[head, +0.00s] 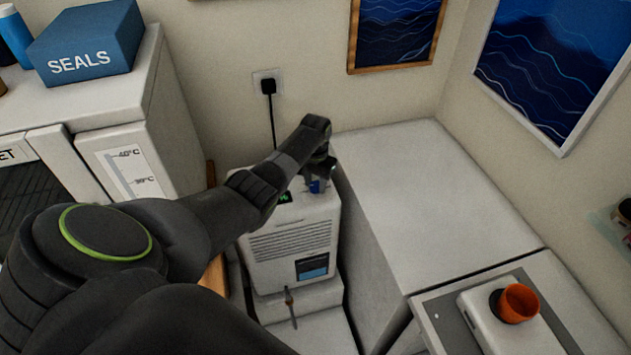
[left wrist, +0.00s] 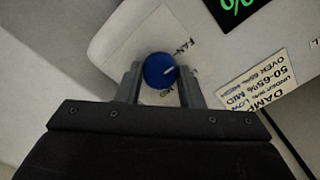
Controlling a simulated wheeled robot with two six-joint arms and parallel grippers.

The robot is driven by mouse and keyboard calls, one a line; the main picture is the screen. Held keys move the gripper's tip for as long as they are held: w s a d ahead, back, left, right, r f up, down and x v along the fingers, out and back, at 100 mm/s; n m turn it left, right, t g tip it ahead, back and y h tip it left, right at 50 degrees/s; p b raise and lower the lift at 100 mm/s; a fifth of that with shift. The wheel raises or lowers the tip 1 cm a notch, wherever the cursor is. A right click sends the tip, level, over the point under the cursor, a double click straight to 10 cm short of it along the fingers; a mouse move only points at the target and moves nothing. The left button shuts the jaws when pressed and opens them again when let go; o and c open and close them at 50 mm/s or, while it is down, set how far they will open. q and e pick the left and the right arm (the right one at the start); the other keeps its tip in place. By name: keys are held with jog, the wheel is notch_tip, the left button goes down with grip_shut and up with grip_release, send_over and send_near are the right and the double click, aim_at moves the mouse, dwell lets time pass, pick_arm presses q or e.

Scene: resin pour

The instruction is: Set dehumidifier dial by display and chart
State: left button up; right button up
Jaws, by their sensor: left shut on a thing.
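The white dehumidifier (head: 290,245) stands in the gap between the cabinets. Its blue dial (left wrist: 160,70) has a white pointer line and sits between the fingers of my left gripper (left wrist: 160,84), which is shut on it. In the head view the left gripper (head: 318,172) is over the top right of the dehumidifier and mostly covers the dial. The green-digit display (head: 284,197) is partly hidden by my arm; only a "%" shows in the wrist view (left wrist: 240,8). A chart label (left wrist: 262,85) lists damp ranges, including "50-65% MID", upside down. My right gripper is out of view.
A plug (head: 268,87) and cord run down the wall behind. A white cabinet (head: 420,200) stands at right, with an orange cup (head: 518,303) on a white device in front. A blue SEALS box (head: 86,42) is on the left cabinet.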

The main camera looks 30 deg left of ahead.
pick_arm(q)
jog(key=m, duration=0.3)
jog(key=shift+m, duration=0.3)
jog(key=m, duration=0.3)
jog(key=shift+m+p, duration=0.3)
jog(key=shift+p, duration=0.05)
jog(key=m, duration=1.1)
jog(key=shift+m, duration=0.4)
jog(key=m, duration=0.4)
jog(key=shift+b, duration=0.35)
jog(key=shift+m, duration=0.3)
jog(key=o, duration=1)
